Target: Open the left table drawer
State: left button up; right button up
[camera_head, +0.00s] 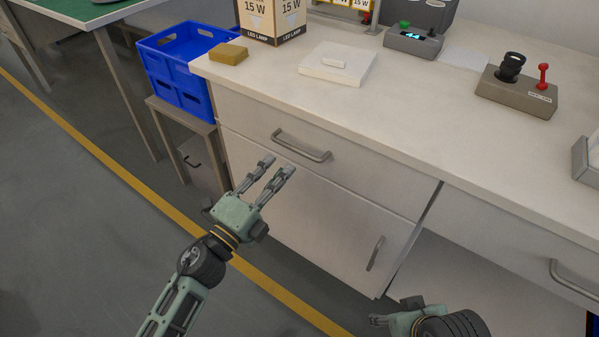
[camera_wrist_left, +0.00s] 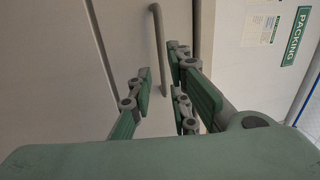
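The left table drawer (camera_head: 370,178) is a wide pale front under the worktop and looks closed. Its grey bar handle (camera_head: 302,152) sits toward the left of the front. My left gripper (camera_head: 277,167) is open and empty, its fingers pointing at the drawer front just below and left of the handle. In the left wrist view the handle (camera_wrist_left: 158,45) stands beyond the open fingers (camera_wrist_left: 163,85), close to the gap between them, with no visible contact. My right gripper (camera_head: 390,319) shows only partly at the bottom edge, and its fingers are not clear.
A cabinet door with its own handle (camera_head: 375,254) lies below the drawer. Another drawer handle (camera_head: 574,278) is at the right. On the worktop stand a lamp box (camera_head: 272,20), a white lidded box (camera_head: 336,64) and a tan block (camera_head: 229,54). A blue crate (camera_head: 183,65) stands left.

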aim_at(296, 148)
pick_arm(q)
jog(key=x, duration=0.8)
jog(key=shift+s+r, duration=0.1)
jog(key=shift+r, duration=0.05)
grip_shut()
